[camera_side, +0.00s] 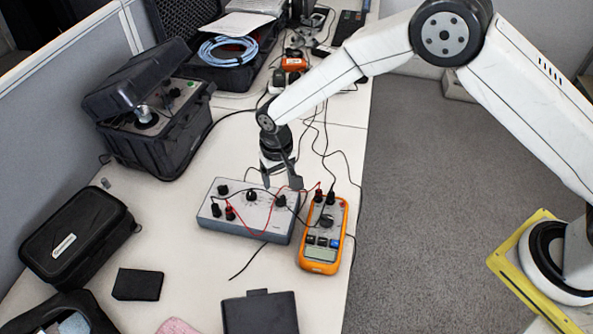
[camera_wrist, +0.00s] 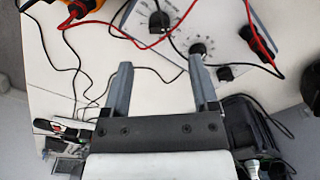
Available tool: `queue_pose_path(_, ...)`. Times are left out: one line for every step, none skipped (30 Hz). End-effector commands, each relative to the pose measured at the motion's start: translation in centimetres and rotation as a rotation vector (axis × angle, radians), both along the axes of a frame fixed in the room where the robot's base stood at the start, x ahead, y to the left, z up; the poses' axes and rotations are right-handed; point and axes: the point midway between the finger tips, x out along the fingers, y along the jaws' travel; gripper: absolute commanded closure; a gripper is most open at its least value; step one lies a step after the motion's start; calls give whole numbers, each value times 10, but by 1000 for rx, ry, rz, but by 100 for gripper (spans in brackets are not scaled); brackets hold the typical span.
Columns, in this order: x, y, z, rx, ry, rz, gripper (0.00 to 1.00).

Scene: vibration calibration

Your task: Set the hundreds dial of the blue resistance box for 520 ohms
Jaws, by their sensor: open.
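The resistance box (camera_side: 262,222) has a grey-blue face and stands on the table; part of it shows at the upper right of the wrist view (camera_wrist: 240,50). A row of black dials crosses its face: a left dial (camera_side: 223,190), a middle dial (camera_side: 251,196) and a right dial (camera_side: 281,201). The middle dial (camera_wrist: 198,48) has a printed ring around it. Dial labels are too small to read, so I cannot tell which is hundreds. My gripper (camera_side: 283,184) is open and empty, above the box's back edge. In the wrist view, its right fingertip (camera_wrist: 160,65) appears just below the middle dial.
Red and black leads loop across the box to an orange multimeter (camera_side: 322,240) close on its right. A black case (camera_side: 80,238) and an open black instrument case (camera_side: 155,115) stand to the left. Small black items lie in front. Some bare table lies left of the box.

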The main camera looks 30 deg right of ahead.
Motion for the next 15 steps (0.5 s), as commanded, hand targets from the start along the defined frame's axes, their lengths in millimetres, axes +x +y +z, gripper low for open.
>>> queue_pose_path(0, 0, -1, 0, 0, 0, 24)
queue_pose_path(0, 0, -1, 0, 0, 0, 24)
queue_pose_path(0, 0, -2, 0, 0, 0, 24)
queue_pose_path(0, 0, -4, 0, 0, 0, 24)
queue_pose_path(0, 0, -5, 0, 0, 0, 24)
queue_pose_path(0, 0, -7, 0, 0, 0, 24)
queue_pose_path(0, -1, -9, 0, 1, 0, 24)
queue_pose_path(0, -1, -12, -1, 1, 0, 24)
queue_pose_path(-1, -1, -15, -1, 2, 0, 24)
queue_pose_path(-1, -1, -18, -1, 2, 0, 24)
queue_pose_path(-1, -1, -21, -1, 2, 0, 24)
queue_pose_path(-1, -1, -26, -1, 1, 0, 24)
queue_pose_path(-1, -1, -29, -1, 1, 0, 24)
queue_pose_path(0, -1, -33, -1, 1, 0, 24)
queue_pose_path(0, -1, -37, -1, 1, 0, 24)
